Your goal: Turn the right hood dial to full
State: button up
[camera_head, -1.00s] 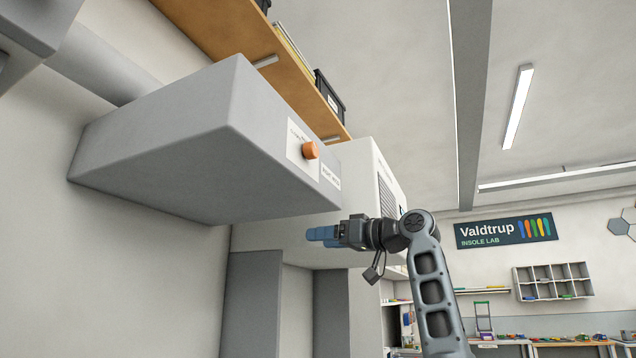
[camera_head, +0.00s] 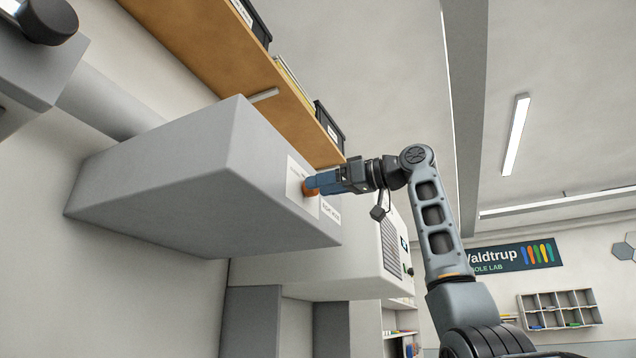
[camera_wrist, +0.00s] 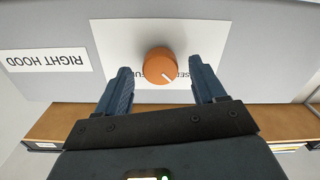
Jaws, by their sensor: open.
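The orange dial (camera_wrist: 161,67) sits on a white plate (camera_wrist: 118,38) on the front of the grey hood (camera_head: 150,190). A "RIGHT HOOD" label (camera_wrist: 45,58) shows upside down in the wrist view. My gripper (camera_wrist: 162,80) is open, with one blue finger on each side of the dial and a gap visible on both sides. In the head view my gripper (camera_head: 312,184) is at the dial (camera_head: 309,190) and hides most of it. Some plate lettering is hidden behind the dial and a finger.
A wooden shelf (camera_head: 205,60) with black bins (camera_head: 328,128) runs above the hood. A pale cabinet with a vent grille (camera_head: 390,245) stands beyond the hood. Open air lies to the right, below the ceiling.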

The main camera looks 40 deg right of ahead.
jog(key=shift+x, duration=0.9)
jog(key=shift+c, duration=0.3)
jog(key=c, duration=1)
jog(key=shift+m, duration=8.9)
